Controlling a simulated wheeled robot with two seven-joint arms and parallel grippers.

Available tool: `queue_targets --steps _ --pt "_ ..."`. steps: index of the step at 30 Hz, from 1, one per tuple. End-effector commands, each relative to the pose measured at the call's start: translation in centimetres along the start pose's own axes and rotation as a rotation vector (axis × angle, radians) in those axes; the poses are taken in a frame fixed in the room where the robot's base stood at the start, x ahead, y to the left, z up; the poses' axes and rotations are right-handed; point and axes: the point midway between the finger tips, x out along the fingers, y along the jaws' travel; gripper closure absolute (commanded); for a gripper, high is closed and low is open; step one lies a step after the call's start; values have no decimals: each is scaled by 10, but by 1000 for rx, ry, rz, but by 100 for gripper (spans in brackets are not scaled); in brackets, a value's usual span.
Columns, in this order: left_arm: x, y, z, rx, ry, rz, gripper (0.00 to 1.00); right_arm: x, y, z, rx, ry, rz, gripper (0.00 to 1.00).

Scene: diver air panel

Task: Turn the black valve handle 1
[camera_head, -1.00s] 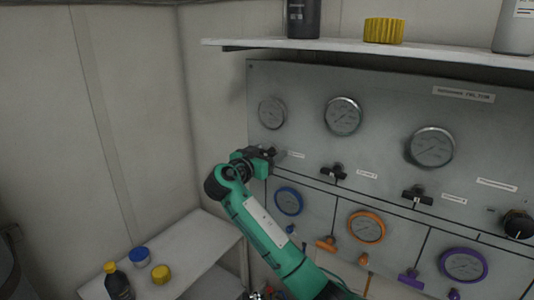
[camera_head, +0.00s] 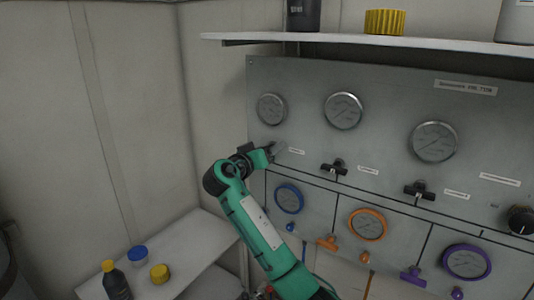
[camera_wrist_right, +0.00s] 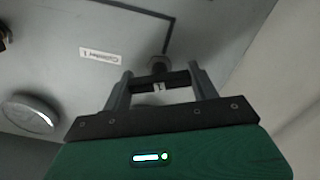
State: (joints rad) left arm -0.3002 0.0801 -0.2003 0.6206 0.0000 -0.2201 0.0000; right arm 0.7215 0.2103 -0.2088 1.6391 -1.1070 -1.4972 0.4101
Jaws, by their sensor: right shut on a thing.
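The grey panel (camera_head: 300,85) carries a row of black valve handles below its upper gauges. My right gripper (camera_head: 274,149) is at the leftmost one, below the left gauge. In the right wrist view the black valve handle (camera_wrist_right: 160,83) lies crosswise between the two fingers of my right gripper (camera_wrist_right: 160,90), which is shut on it. In the head view this handle is mostly hidden by the gripper. Two other black handles, a middle one (camera_head: 334,167) and a right one (camera_head: 419,190), are untouched. My left gripper is not in view.
A white shelf (camera_head: 350,45) juts out above the panel. Blue (camera_head: 289,198), orange (camera_head: 368,224) and purple (camera_head: 467,262) ringed gauges sit below the handles. A lower-left table (camera_head: 195,250) holds a dark bottle (camera_head: 117,284) and blue and yellow caps. A wall is at left.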

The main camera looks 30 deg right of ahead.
Motion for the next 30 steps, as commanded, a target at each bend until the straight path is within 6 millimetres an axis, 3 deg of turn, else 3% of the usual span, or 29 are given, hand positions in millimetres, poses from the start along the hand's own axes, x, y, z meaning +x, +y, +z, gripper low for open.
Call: queue_targets --steps 18,30 --pt "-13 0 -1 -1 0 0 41 0 -1 -3 -583 2 0 63" --pt "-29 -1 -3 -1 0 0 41 0 -2 -2 -869 2 -1 63"
